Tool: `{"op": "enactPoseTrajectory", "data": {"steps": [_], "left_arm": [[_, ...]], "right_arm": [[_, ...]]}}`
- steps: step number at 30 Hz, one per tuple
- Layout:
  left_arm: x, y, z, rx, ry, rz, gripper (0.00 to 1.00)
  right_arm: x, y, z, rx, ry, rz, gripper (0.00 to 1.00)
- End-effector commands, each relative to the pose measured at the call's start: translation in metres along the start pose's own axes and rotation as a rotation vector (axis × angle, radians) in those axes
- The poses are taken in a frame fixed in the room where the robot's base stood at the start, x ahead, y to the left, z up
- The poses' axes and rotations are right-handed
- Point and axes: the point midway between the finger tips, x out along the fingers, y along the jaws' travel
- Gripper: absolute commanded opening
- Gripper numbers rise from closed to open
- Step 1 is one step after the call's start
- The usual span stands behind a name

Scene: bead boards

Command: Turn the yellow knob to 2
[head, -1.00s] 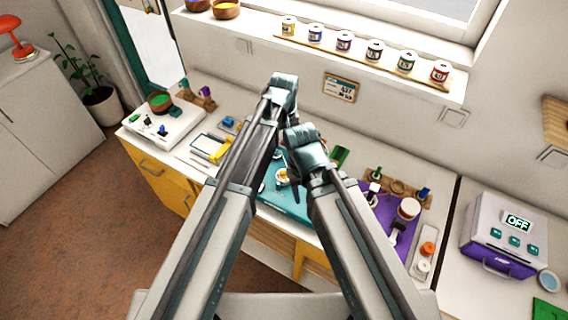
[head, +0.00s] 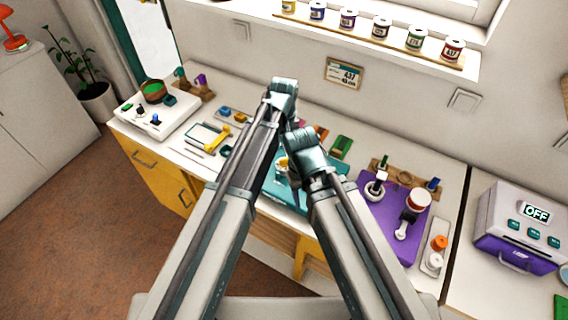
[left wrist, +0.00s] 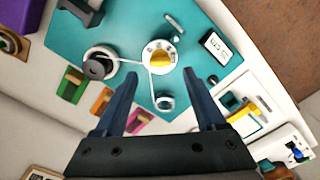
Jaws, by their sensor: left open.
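The yellow knob (left wrist: 160,57) sits on a round white dial on the teal board (left wrist: 115,30). Dark marks ring the dial, too small to read surely. In the left wrist view my left gripper (left wrist: 161,78) is open and empty, its fingers pointing towards the dial, one to each side and apart from it. In the head view the teal board (head: 290,197) shows between my arms, with the knob's white and yellow dial (head: 281,165) partly hidden. My right gripper is hidden behind its own arm.
A white spool (left wrist: 100,62) and a small ring (left wrist: 165,102) stand on the board near the dial. A purple board (head: 375,215) with posts lies to the right, and a box reading OFF (head: 520,225) beyond it.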

Motion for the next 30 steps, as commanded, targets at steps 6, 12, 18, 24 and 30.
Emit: {"op": "enactPoseTrajectory", "data": {"steps": [6, 12, 18, 24, 30], "left_arm": [[0.038, 0.0, 0.0, 0.0, 0.0, 0.0, 0.72], [0.051, 0.0, 0.0, 0.0, 0.0, 0.0, 0.72], [0.05, 0.0, 0.0, 0.0, 0.0, 0.0, 0.72], [0.05, 0.0, 0.0, 0.0, 0.0, 0.0, 0.56], [0.05, 0.0, 0.0, 0.0, 0.0, 0.0, 0.2]], "right_arm": [[0.038, -0.004, -0.002, 0.001, 0.0, 0.0, 0.5], [0.051, -0.005, -0.003, 0.001, 0.0, 0.0, 0.5], [0.05, -0.005, -0.003, 0.0, 0.0, 0.0, 0.5], [0.05, -0.005, -0.003, 0.0, 0.0, 0.0, 0.5], [0.05, -0.005, -0.003, 0.0, 0.0, 0.0, 0.5]]}}
